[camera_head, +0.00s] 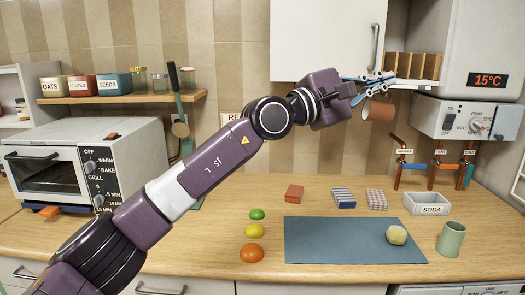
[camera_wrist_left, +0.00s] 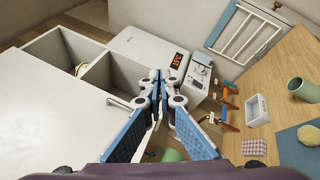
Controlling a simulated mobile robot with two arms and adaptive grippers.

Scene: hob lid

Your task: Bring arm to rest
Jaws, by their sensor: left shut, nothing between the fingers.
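My left arm reaches across the head view from lower left to upper right. Its gripper (camera_head: 384,80) is up in front of the wall cabinet's lower right edge and the small wooden rack, well above the counter. In the left wrist view the gripper's (camera_wrist_left: 160,78) blue-padded fingers come together at the tips with nothing between them. A terracotta mug (camera_head: 378,110) shows just below the fingers in the head view; what it hangs from is hidden. My right gripper is in neither view.
A white wall cabinet (camera_head: 325,40), wooden rack (camera_head: 412,66) and boiler (camera_head: 470,115) surround the gripper. Below, the counter (camera_head: 330,190) holds a blue mat (camera_head: 340,240), a yellow ball-like item (camera_head: 396,235), a green cup (camera_head: 451,239) and a soda box (camera_head: 427,204). A toaster oven (camera_head: 60,135) stands left.

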